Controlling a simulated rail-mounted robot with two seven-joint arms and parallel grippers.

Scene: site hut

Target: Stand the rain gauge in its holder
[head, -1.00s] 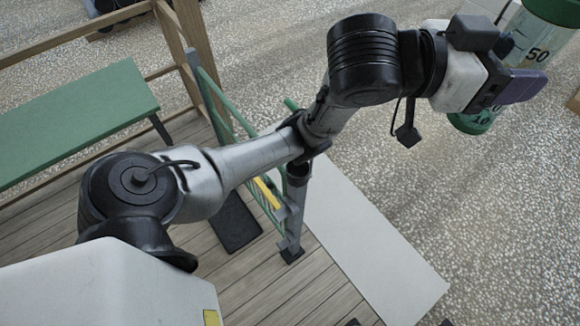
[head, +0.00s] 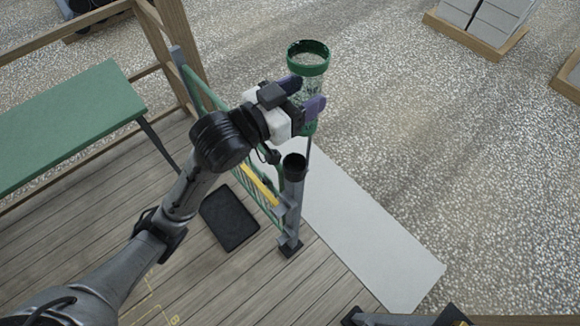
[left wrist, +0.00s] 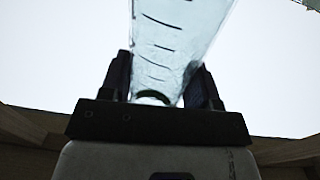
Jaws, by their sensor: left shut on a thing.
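The rain gauge (head: 308,68) is a clear tube with a green rim and dark scale marks, with a green lower end. My left gripper (head: 304,96) is shut around its middle and holds it in the air, roughly upright. Its clear wall also shows between the fingers in the left wrist view (left wrist: 180,45). A thin dark rod shows just below the gauge. A grey post with a black open top (head: 294,168), which looks like the holder, stands below and slightly left of the gauge. The two appear apart. My right gripper is not visible.
A green gate (head: 196,88) with a yellow bar adjoins the post. A green bench (head: 70,120) is at left on the plank deck (head: 190,285). A dark mat (head: 230,218) lies beside the gate. A pale slab (head: 370,240) crosses the gravel. Grey blocks (head: 490,18) sit far right.

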